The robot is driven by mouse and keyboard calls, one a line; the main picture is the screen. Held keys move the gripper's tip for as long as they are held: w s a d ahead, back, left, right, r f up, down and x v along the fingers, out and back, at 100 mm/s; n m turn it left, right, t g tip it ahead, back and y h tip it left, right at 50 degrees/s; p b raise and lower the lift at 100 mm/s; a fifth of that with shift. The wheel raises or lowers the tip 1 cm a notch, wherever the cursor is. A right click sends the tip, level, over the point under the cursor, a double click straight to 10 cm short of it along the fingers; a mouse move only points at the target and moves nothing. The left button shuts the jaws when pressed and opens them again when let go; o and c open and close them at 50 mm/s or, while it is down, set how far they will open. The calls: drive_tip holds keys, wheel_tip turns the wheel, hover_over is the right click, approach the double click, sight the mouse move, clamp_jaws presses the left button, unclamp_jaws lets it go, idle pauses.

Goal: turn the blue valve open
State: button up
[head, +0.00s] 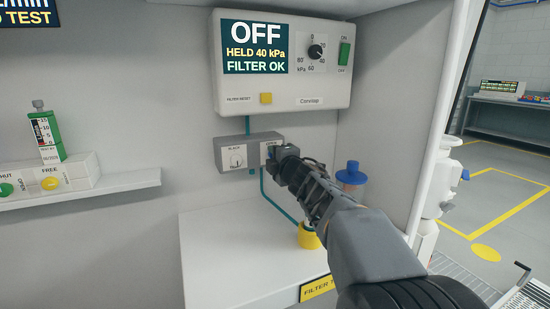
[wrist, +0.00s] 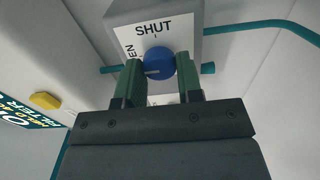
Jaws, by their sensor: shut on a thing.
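The blue valve (wrist: 160,62) is a round knob on a grey box with a white label, seen in the wrist view. SHUT is printed above it, and the end of a word reading EN is at its left. My gripper (wrist: 158,80) is shut on the knob, one green finger on each side. In the head view my gripper (head: 272,160) covers most of the valve on the right half of the box.
Above hangs a control unit (head: 330,60) reading OFF, HELD 40 kPa, FILTER OK. Below are a white ledge (head: 225,255), a blue-capped filter bowl (head: 351,175) and a yellow cup (head: 308,236). Teal pipes run along the wall.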

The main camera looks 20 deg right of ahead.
drive_tip(key=o, duration=0.9)
drive_tip(key=shift+s, duration=0.1)
drive_tip(key=shift+s+p, duration=1.45)
drive_tip(key=shift+s, duration=5.35)
